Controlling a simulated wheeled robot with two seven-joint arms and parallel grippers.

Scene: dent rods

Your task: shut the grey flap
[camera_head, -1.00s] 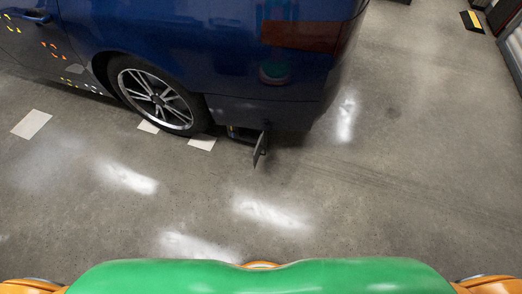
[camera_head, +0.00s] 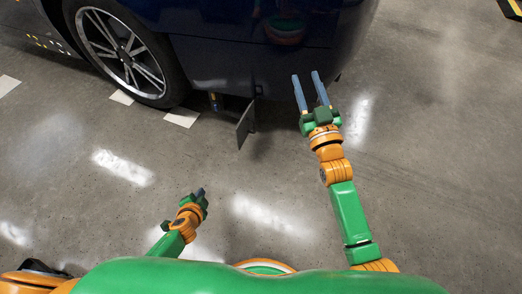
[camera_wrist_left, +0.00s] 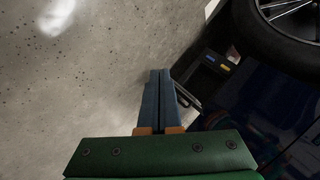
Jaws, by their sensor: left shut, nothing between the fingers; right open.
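The grey flap (camera_head: 245,124) stands open, sticking out from the low rear side of a dark blue car. Behind it in the head view is a small opening (camera_head: 215,101) with something yellow and blue in it. My right gripper (camera_head: 306,75) is open and empty, right of the flap, in front of the bumper.
The blue car (camera_head: 220,45) fills the top of the head view, its rear wheel (camera_head: 122,55) left of the flap. The grey floor (camera_head: 430,160) is clear around and to the right.

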